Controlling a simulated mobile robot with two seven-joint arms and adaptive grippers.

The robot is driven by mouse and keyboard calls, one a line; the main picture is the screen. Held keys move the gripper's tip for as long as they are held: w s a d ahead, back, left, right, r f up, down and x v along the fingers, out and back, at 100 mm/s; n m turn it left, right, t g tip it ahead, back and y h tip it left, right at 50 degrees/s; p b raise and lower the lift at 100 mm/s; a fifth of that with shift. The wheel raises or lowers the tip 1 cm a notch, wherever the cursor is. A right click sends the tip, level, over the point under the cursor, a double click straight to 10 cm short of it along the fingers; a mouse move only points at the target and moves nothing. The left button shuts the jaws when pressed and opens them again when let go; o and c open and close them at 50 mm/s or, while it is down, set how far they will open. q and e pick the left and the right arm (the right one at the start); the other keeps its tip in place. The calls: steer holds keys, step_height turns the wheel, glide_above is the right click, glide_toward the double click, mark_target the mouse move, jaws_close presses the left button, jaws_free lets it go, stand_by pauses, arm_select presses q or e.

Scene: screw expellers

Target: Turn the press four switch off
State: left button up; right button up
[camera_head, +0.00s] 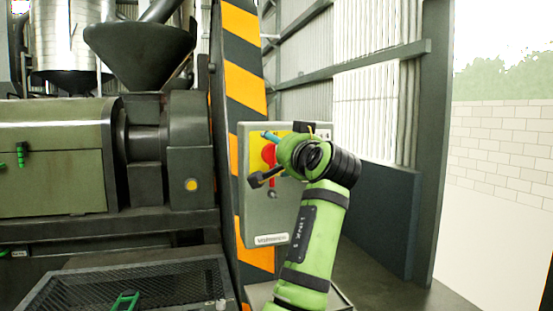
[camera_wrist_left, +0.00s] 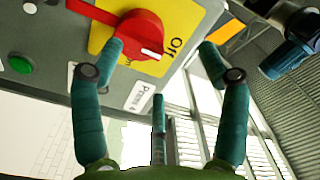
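The press switch is a red rotary knob (camera_wrist_left: 137,33) on a yellow plate (camera_wrist_left: 183,17), with "Off" printed beside it in the left wrist view. The knob (camera_head: 269,154) shows in the head view on a grey control box (camera_head: 262,222), partly hidden by my gripper. The other finger is to the right, apart from the knob. My right gripper is not in view.
A green button (camera_wrist_left: 20,65) sits on the box beside the yellow plate. A striped orange and black post (camera_head: 243,60) stands behind the box. The press machine (camera_head: 60,165) with its hopper (camera_head: 140,48) fills the left. A mesh tray (camera_head: 150,285) is below it.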

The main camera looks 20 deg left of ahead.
arm_select(q)
steer(key=s, duration=0.1)
steer(key=s+d+f+b, duration=0.1)
steer(key=shift+s+d, duration=0.3)
steer(key=shift+s, duration=0.05)
stand_by(0.4)
steer(key=shift+s, duration=0.1)
